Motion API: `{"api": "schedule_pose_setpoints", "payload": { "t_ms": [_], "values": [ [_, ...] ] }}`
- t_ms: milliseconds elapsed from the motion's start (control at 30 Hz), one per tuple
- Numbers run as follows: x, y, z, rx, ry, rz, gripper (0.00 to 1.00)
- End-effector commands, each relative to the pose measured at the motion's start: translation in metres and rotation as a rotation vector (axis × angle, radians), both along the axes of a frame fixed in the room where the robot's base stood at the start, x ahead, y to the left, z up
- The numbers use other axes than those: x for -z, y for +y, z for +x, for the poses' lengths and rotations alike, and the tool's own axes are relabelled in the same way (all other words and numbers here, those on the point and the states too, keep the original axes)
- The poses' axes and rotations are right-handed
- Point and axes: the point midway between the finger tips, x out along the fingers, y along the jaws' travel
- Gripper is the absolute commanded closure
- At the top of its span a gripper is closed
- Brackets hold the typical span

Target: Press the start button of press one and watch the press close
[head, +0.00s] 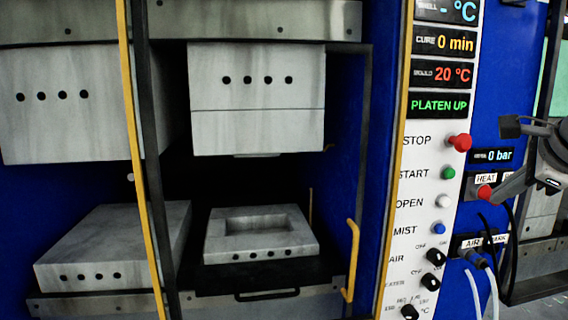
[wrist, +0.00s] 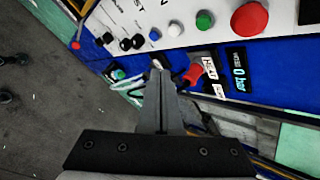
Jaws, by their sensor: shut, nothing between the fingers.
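The press is open: its upper block (head: 257,125) hangs well above the lower block (head: 262,250), which has a rectangular recess. The panel display (head: 438,105) reads PLATEN UP. The green start button (head: 449,173) sits beside the word START, below the red stop button (head: 460,142). The start button also shows at the top of the wrist view (wrist: 204,20). My gripper (wrist: 158,66) is shut and empty. In the wrist view its tips appear below the white and blue buttons, left of a red knob; they cover no button. No press number is legible.
Below start are the white open button (head: 443,201), blue mist button (head: 439,229) and black knobs (head: 435,256). The red knob (head: 484,192) stands out by the HEAT label. Hoses (head: 492,285) hang below. A yellow handle (head: 352,260) is left of the panel.

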Motion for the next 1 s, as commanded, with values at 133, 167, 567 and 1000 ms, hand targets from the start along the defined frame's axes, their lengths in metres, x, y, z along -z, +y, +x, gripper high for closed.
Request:
{"api": "schedule_pose_setpoints", "payload": {
  "t_ms": [133,167,567,1000],
  "values": [
    [0.000,0.001,0.010,-0.001,0.002,0.001,1.00],
    [0.000,0.001,0.013,-0.001,0.002,0.000,1.00],
    [-0.002,0.006,0.067,-0.004,0.002,0.000,1.00],
    [0.000,0.007,0.088,-0.001,0.000,-0.001,1.00]
  ]
}}
